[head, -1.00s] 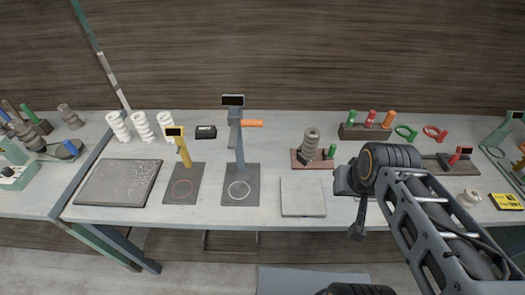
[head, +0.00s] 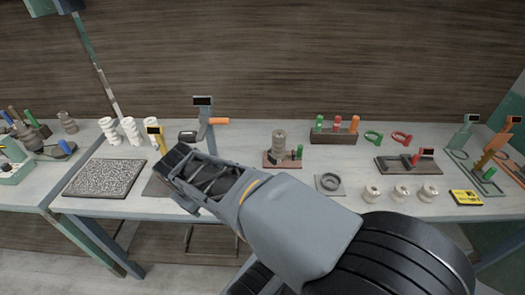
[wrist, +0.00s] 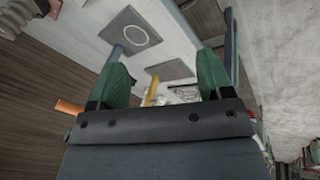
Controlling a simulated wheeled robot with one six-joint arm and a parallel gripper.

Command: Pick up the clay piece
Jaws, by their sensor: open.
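I cannot tell which object is the clay piece. White ribbed pieces (head: 130,131) stand upright at the back left. A grey-brown ribbed piece (head: 279,147) stands on a reddish block in the middle. Small pale pieces (head: 401,194) stand in a row at the front right. In the wrist view my gripper (wrist: 163,60) has its two green fingers wide apart, with nothing between them. In the head view my arm reaches left over the table front, and its end covers the area by the yellow stand (head: 156,138); the fingertips are hard to make out there.
A speckled tray (head: 104,177) lies left of my arm. A grey stand with an orange handle (head: 217,121) is behind it. A ring lies on a square plate (head: 330,184). A rack (head: 334,132) stands at the back.

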